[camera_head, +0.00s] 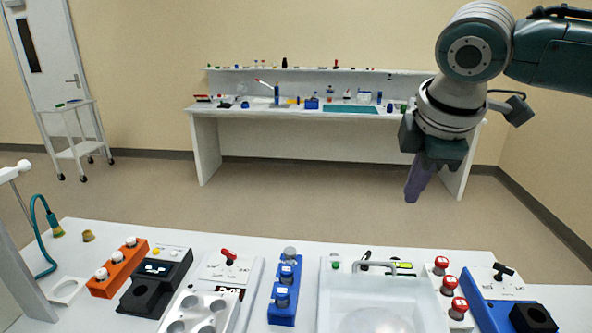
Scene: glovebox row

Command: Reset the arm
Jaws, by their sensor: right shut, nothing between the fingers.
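My right arm comes in from the upper right. Its gripper (417,184) hangs above the far edge of the near white bench (210,238), pointing down, with its purple fingers together and nothing held. It is apart from everything on the bench. My left arm and gripper are not in view.
The bench holds an orange rack (118,267), a black device (155,283), a white tray with round wells (200,312), a blue rack (284,292), a sink (380,308) and a blue device (490,305). A far bench (290,117) and a cart (75,150) stand beyond open floor.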

